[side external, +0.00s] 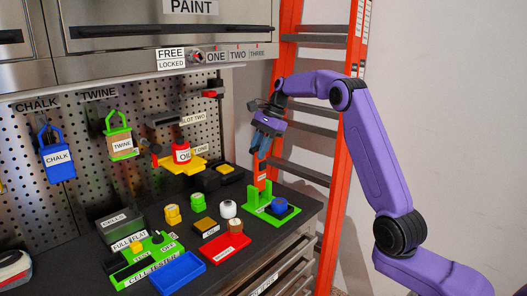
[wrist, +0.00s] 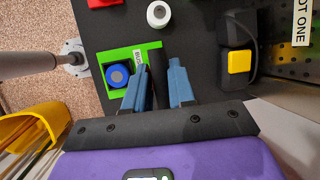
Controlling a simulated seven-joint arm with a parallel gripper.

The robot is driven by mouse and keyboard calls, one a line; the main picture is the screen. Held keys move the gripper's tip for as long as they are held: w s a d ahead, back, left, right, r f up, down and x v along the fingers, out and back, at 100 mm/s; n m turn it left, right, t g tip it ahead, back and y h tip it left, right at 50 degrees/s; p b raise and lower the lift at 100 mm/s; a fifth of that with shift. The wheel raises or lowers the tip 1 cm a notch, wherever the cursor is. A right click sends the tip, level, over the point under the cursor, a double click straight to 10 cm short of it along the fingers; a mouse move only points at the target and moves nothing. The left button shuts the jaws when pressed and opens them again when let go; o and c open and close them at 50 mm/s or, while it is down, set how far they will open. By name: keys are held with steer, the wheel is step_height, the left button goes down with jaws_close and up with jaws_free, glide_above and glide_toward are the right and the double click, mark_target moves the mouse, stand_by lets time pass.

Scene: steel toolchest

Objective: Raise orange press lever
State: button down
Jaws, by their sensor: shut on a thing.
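The orange press lever (side external: 261,174) stands close to upright on its green press base (side external: 266,211) at the right end of the bench. A round blue piece (side external: 279,205) sits on the base beside the lever; it also shows in the wrist view (wrist: 118,75). My gripper (side external: 263,147) is above the base with its blue fingers pointing down at the lever's top. In the wrist view, my fingers (wrist: 158,66) are on either side of a dark bar (wrist: 157,78), which looks like the lever's grip. They hide most of the lever there.
A white round-topped item (side external: 228,209) and a red tray (side external: 226,248) stand left of the press. A yellow-topped black box (wrist: 239,62) is near the pegboard. An orange ladder (side external: 335,150) stands behind my arm.

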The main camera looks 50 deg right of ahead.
steer(key=shift+w+a, duration=0.15)
steer(key=shift+w, duration=0.3)
steer(key=c, duration=1.1)
jaws_free()
steer(key=shift+d+r, duration=0.2)
steer(key=shift+r, duration=0.05)
steer(key=v, duration=1.1)
steer(key=shift+r, duration=0.25)
steer(key=shift+s, duration=0.1)
